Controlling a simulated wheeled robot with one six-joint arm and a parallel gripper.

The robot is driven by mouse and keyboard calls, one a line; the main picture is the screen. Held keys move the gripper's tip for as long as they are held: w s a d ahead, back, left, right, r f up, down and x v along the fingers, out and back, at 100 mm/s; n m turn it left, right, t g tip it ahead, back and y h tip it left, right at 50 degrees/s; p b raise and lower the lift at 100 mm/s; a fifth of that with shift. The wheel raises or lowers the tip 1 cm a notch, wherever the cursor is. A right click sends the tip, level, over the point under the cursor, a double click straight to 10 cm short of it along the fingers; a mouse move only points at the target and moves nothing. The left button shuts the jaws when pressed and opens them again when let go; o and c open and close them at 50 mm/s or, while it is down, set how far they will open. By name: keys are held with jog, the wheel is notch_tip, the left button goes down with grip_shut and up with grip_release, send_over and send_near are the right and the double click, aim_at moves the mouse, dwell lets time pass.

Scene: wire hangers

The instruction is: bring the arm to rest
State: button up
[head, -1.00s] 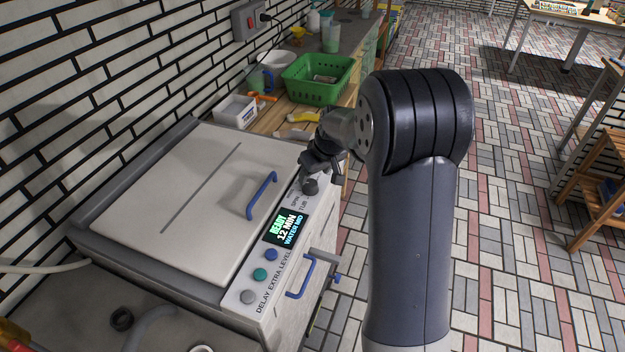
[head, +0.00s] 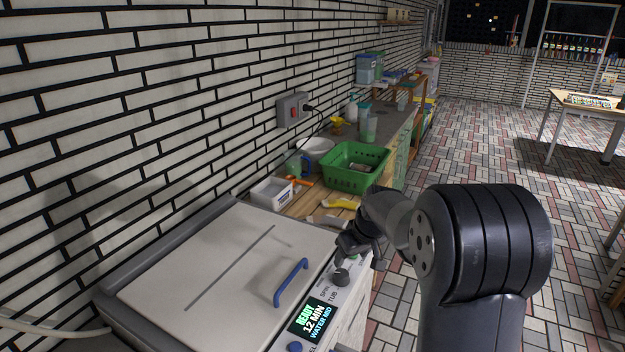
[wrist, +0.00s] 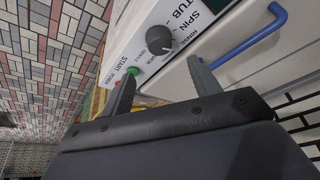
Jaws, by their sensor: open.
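My gripper (wrist: 162,85) is open and empty in the wrist view, its two dark fingers spread apart. It is close to the control panel of a white washing machine (head: 165,265), near a dark round knob (wrist: 159,39) marked with spin and tub labels. The left finger overlaps the panel by the start button in that view; I cannot tell whether it touches. In the head view my folded arm fills the lower right, and the gripper is partly hidden at the machine's right edge. The machine's lid is shut, with a blue handle (head: 291,282), and its display (head: 314,318) reads ready, 12 min.
A green basket (head: 352,180), a white box (head: 272,193), a mug and yellow-handled things lie on the wooden counter beyond the machine. A brick wall (head: 140,110) runs along the left. The tiled floor (head: 480,150) at right is open, with a table (head: 585,112) farther back.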

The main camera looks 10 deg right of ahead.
aim_at(342, 273)
jog(key=p+x, duration=0.1)
jog(key=x, duration=0.8)
jog(key=shift+f, duration=0.15)
jog(key=b+v, duration=0.1)
jog(key=v, duration=1)
jog(key=p+x, duration=0.1)
jog(key=x, duration=0.9)
jog(key=shift+w+a+f, duration=0.1)
jog(key=shift+f, duration=0.2)
jog(key=shift+w+r+p, duration=0.1)
jog(key=shift+p, duration=0.55)
jog(key=m+h+p, duration=0.1)
jog(key=m+p, duration=0.2)
jog(key=shift+a, duration=0.1)
jog(key=shift+f+m+h+p, duration=0.25)
jog(key=shift+m+h+p, duration=0.25)
jog(key=shift+m, duration=0.6)
